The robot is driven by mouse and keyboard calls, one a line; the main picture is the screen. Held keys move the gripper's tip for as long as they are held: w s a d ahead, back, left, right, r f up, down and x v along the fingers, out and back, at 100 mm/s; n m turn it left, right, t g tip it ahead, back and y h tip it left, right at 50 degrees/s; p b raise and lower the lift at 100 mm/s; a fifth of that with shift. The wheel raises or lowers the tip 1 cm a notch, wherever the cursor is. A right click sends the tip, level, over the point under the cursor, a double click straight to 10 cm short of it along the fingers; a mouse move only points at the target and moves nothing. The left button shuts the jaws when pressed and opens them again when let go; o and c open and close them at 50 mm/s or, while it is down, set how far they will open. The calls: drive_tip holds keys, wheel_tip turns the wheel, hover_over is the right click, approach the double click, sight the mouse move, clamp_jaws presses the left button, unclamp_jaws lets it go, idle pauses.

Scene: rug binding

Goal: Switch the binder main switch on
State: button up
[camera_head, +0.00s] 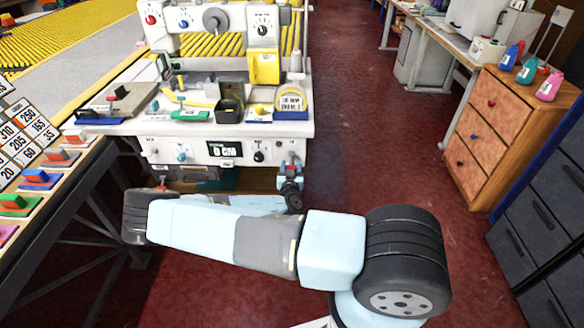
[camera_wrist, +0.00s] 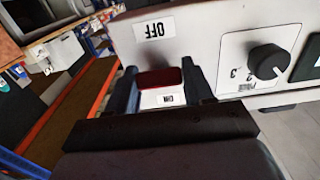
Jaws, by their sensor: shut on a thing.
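The binder (camera_head: 225,128) stands ahead, with a white front panel. My gripper (camera_head: 291,166) is at the right end of this panel, small and partly hidden by its own parts in the head view. In the wrist view my gripper (camera_wrist: 163,86) has one dark finger on each side of a red switch handle (camera_wrist: 160,77) and is shut on it. The picture is turned, so the OFF label (camera_wrist: 155,30) reads upside down above the handle. An ON label (camera_wrist: 170,99) shows right beside the handle, on the side towards my palm. The handle's base is hidden.
A black knob (camera_wrist: 268,61) with a numbered scale is beside the switch. The binder's top carries a black cup (camera_head: 230,106) and a tape roll stand (camera_head: 292,102). A sloping board with number tiles (camera_head: 22,135) is at left. A wooden drawer unit (camera_head: 497,120) stands right, across open red floor.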

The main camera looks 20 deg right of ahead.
sight(291, 165)
drive_tip(key=shift+d, duration=0.25)
drive_tip(key=shift+c, duration=0.4)
drive_tip(key=shift+a, duration=0.15)
drive_tip(key=shift+r, duration=0.1)
drive_tip(key=shift+s+r+g, duration=0.1)
drive_tip(key=shift+g, duration=0.3)
drive_tip(key=shift+s+a+r+g+y, duration=0.1)
drive_tip(key=shift+r+g+y, duration=0.45)
drive_tip(key=shift+g, duration=0.65)
drive_tip(key=shift+a+r+g+y, duration=0.1)
drive_tip(key=shift+r+g+y, duration=0.4)
drive_tip(key=shift+g, duration=0.7)
drive_tip(key=shift+w+d+r+g+y, duration=0.1)
drive_tip(key=shift+w+r+g+y, duration=0.1)
drive_tip(key=shift+r+g, duration=0.4)
drive_tip(key=shift+w+r+g+y, duration=0.15)
drive_tip(key=shift+r+g, duration=0.1)
drive_tip(key=shift+g, duration=0.55)
drive_tip(key=shift+w+d+r+g+y, duration=0.1)
drive_tip(key=shift+r+g+y, duration=0.15)
drive_tip(key=shift+g, duration=0.5)
drive_tip(key=shift+w+r+g+y, duration=0.15)
drive_tip(key=shift+r+g, duration=0.15)
drive_tip(key=shift+g, duration=0.45)
